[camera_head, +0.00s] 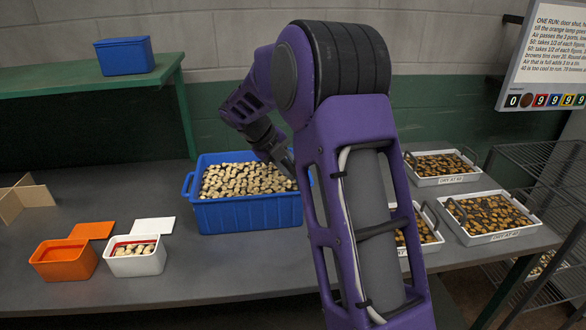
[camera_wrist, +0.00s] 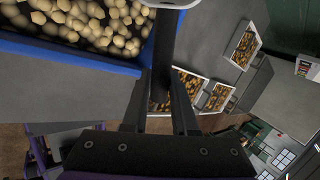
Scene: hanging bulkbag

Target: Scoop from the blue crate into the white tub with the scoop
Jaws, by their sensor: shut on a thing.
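The blue crate (camera_head: 248,214), full of pale tan chunks (camera_head: 245,180), stands on the grey bench in the middle of the head view. Its rim (camera_wrist: 80,54) and chunks (camera_wrist: 85,22) fill the upper left of the wrist view. My gripper (camera_head: 272,146) is tilted down over the crate's right back part. In the wrist view my gripper (camera_wrist: 161,98) is shut on the dark handle of the scoop (camera_wrist: 163,50). The scoop's pale head is mostly cut off at the top, so its load cannot be seen. The white tub (camera_head: 136,264) stands left of the crate with some chunks inside and a red band near its rim.
An orange tub (camera_head: 62,270) stands left of the white tub; an orange lid (camera_head: 92,230) and a white lid (camera_head: 153,225) lie behind. White trays of browned pieces (camera_head: 492,236) are at right. A green shelf (camera_head: 90,80) holds a blue box (camera_head: 124,57). Bench between crate and white tub is clear.

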